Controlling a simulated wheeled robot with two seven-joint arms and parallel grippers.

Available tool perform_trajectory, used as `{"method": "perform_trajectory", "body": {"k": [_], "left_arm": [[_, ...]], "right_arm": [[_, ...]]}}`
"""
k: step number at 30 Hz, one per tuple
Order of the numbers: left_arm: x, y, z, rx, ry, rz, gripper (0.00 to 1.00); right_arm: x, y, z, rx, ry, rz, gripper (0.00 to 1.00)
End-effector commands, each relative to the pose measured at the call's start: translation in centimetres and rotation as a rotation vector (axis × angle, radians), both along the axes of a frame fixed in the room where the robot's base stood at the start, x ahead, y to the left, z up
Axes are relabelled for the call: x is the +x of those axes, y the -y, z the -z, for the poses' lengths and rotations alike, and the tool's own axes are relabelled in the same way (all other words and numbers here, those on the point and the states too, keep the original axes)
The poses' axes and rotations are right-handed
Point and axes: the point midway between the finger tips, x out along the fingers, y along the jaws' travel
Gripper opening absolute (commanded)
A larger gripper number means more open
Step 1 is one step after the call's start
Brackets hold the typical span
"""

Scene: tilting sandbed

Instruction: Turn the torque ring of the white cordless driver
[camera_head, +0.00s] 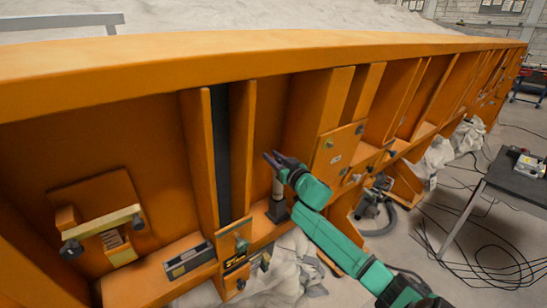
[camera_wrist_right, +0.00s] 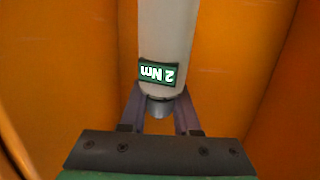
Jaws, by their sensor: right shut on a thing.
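The white cordless driver (camera_head: 278,188) stands upright in an orange bay of the sandbed frame, small in the head view and partly behind my gripper. In the right wrist view its white body (camera_wrist_right: 168,30) fills the upper middle, with a green "2 Nm" label (camera_wrist_right: 158,73) upside down. Below the label is a short grey end, which looks like the torque ring (camera_wrist_right: 161,106). My right gripper (camera_head: 272,162) is at the driver's upper end. Its two fingers (camera_wrist_right: 160,112) close on both sides of the grey end. My left gripper is not in view.
Orange ribs and panels of the sandbed wall (camera_head: 150,73) stand close on both sides of the driver. A small open grey box (camera_head: 188,261) lies on the ledge at left. A dark table (camera_head: 515,178) stands at the right, with cables on the floor below it.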

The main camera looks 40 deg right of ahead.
Motion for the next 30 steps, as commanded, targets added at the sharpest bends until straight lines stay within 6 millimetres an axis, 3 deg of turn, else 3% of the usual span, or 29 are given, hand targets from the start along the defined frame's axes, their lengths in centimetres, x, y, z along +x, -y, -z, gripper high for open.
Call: {"method": "perform_trajectory", "body": {"k": [26,27,28,30], "left_arm": [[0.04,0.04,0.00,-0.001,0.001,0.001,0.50],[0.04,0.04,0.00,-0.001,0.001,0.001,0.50],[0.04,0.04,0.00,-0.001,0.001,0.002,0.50],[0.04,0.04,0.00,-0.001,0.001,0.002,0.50]], "right_arm": [[0.01,-0.06,0.11,0.003,-0.002,0.000,0.00],[0.01,-0.06,0.10,0.003,-0.002,0.000,0.45],[0.01,-0.06,0.10,0.003,-0.002,0.000,0.57],[0.01,-0.05,0.09,0.003,-0.002,0.000,0.61]]}}
